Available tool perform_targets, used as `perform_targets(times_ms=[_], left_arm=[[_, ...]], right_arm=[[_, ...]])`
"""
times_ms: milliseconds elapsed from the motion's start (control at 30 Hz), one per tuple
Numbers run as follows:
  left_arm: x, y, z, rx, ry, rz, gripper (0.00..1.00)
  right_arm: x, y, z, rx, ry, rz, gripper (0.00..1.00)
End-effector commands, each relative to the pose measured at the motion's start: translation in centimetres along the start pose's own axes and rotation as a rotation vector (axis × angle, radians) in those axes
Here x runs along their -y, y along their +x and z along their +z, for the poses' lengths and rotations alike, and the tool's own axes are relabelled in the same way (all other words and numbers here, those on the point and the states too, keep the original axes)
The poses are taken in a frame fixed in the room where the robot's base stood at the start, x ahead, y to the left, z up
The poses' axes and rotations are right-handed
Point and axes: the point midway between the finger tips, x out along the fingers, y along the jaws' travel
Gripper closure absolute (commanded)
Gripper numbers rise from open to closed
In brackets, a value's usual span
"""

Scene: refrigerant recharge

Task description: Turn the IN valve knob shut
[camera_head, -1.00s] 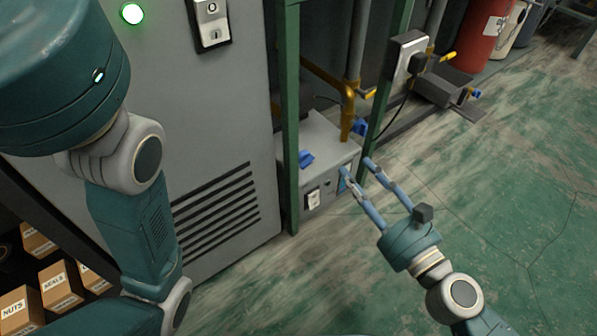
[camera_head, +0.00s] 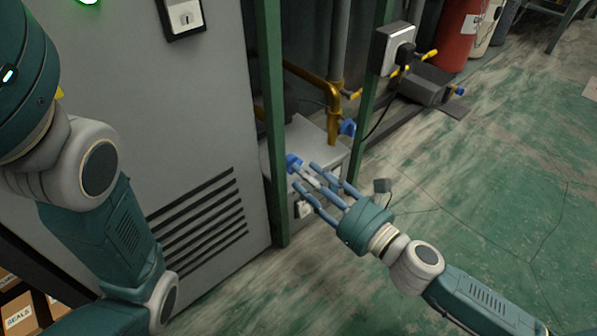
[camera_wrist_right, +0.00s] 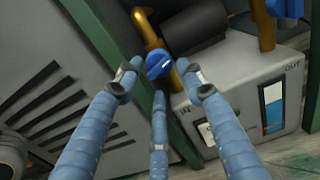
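The IN valve knob (camera_head: 293,163) is blue and sits at the left side of a grey box (camera_head: 330,155) low on the floor. It also shows in the right wrist view (camera_wrist_right: 158,64), on a brass pipe near the "IN" label, with a white line on its face. My right gripper (camera_head: 314,178) is open, its three blue fingers pointing at the knob. In the right wrist view the fingertips (camera_wrist_right: 158,82) are spread to the left, right and below the knob; I see no clear contact. My left gripper is out of view; only its arm shows.
A second blue knob (camera_head: 348,127) is at the box's OUT side. Green posts (camera_head: 270,120) stand close to the box, and a grey cabinet (camera_head: 190,150) is to the left. An outlet box (camera_head: 393,45) is on the right post.

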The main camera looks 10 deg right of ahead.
Motion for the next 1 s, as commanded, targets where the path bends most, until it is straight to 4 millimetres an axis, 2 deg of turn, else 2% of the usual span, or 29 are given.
perform_targets(times_ms=[100, 300, 667, 700, 867, 1000], left_arm=[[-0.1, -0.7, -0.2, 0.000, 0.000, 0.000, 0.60], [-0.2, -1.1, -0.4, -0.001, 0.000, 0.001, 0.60], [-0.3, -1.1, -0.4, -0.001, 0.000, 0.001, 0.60], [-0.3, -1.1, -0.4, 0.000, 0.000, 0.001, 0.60], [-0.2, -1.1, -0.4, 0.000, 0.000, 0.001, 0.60], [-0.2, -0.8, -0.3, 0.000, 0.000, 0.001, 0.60]], right_arm=[[0.0, 1.5, -0.1, 0.002, -0.003, 0.000, 0.61], [0.1, 2.9, -0.1, 0.001, -0.001, -0.001, 0.61], [0.0, 3.3, 0.0, 0.000, -0.001, 0.000, 0.61], [0.0, 3.3, 0.0, 0.000, -0.001, 0.000, 0.63], [0.0, 3.2, 0.0, -0.001, -0.001, -0.001, 0.94], [0.1, 3.3, 0.1, -0.001, -0.003, -0.002, 0.94]])
